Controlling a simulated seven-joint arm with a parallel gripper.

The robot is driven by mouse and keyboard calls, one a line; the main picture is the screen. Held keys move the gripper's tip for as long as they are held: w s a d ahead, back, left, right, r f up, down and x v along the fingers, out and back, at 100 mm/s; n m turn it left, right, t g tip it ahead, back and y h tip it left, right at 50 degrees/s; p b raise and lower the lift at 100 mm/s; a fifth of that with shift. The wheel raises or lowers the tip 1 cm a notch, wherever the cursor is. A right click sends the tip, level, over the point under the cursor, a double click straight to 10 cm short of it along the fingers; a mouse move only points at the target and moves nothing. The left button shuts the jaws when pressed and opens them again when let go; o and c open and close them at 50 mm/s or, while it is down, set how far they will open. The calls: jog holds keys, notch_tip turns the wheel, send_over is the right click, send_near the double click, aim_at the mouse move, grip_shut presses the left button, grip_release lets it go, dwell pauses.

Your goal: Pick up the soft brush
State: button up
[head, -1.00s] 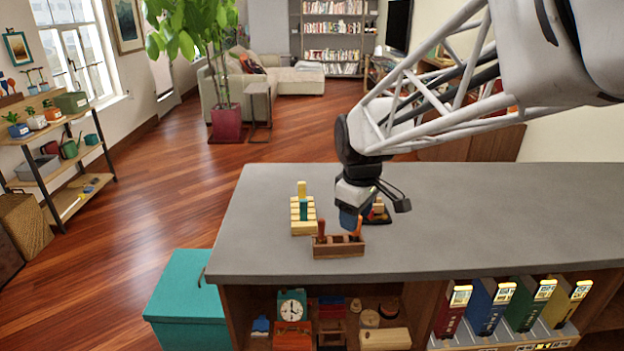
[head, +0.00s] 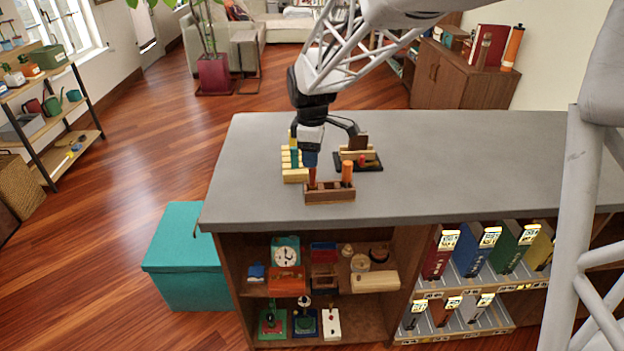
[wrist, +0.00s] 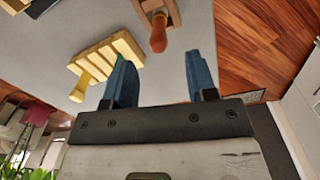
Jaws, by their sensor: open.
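My gripper (head: 310,160) points down over the counter, with blue fingers spread open and nothing between the tips. It also shows in the wrist view (wrist: 158,68). Close to the fingers is a small wooden holder (head: 330,196) with upright orange-brown handles. One handle (head: 347,172) stands at its right end; another (head: 311,179) is at the left, just below the fingertips. In the wrist view an orange handle (wrist: 158,35) appears in the gap between the fingers, toward the top. No bristles are visible, so I cannot tell which item is the soft brush.
A yellow slatted block (head: 295,175) lies left of the holder, close to one finger in the wrist view (wrist: 105,55). A dark tray (head: 372,164) with wooden pieces sits behind right. The grey counter (head: 480,160) is clear to the right. Shelves below hold several items.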

aim_at(313, 184)
jog(key=shift+f, duration=1.25)
jog(key=shift+f, duration=0.15)
jog(key=shift+w+d+f, duration=0.1)
jog(key=shift+f, duration=1.15)
jog(key=shift+w+f, duration=0.1)
jog(key=shift+f, duration=1.15)
jog(key=shift+c, duration=0.5)
grip_shut()
